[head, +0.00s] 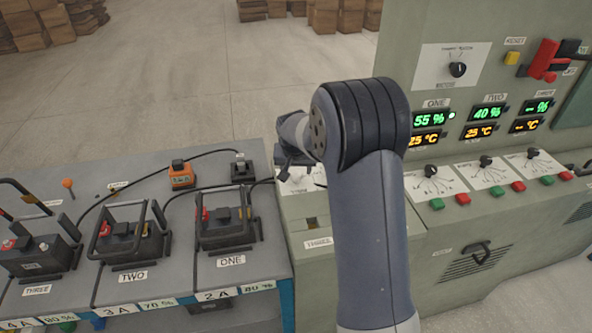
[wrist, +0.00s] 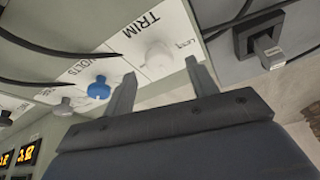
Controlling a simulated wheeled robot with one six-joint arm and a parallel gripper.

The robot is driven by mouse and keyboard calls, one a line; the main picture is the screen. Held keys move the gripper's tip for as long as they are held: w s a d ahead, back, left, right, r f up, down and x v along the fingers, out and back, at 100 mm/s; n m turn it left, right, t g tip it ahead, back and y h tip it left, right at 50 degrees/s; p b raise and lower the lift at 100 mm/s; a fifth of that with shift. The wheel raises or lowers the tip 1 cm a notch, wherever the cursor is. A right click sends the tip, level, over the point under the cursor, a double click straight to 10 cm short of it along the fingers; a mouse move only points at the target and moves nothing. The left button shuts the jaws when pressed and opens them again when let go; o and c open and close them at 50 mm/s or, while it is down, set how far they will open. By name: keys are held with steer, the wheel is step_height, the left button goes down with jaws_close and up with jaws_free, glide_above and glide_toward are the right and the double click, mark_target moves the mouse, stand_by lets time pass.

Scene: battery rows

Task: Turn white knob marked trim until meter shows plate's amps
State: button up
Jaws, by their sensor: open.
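The white knob (wrist: 160,58) sits on a white panel under the word TRIM in the wrist view. My gripper (wrist: 160,70) is open, with one finger on each side of the knob in the picture; I cannot tell whether they touch it. In the head view my gripper (head: 286,156) is partly hidden by my arm, which also covers the knob. Plates on the bench front read 2 A (head: 217,295), 3 A (head: 117,310) and 4 A (head: 17,325). No amps reading is legible; the console displays show 55 % (head: 429,120) and 25 °C (head: 426,138) under ONE.
A blue knob (wrist: 99,88) marked VOLTS and a grey knob (wrist: 63,106) stand beside the white one. Black cables (wrist: 60,48) run nearby, and a black connector (wrist: 262,45) is at the right. Batteries labelled ONE (head: 228,228), TWO (head: 132,245) and THREE (head: 38,262) fill the bench.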

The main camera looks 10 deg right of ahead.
mark_target(296, 178)
steer(key=shift+x, duration=1.45)
steer(key=c, duration=0.9)
steer(key=shift+c, duration=0.2)
steer(key=shift+d+n+y+b, duration=0.15)
steer(key=shift+n+y+b, duration=0.5)
steer(key=shift+n, duration=1.45)
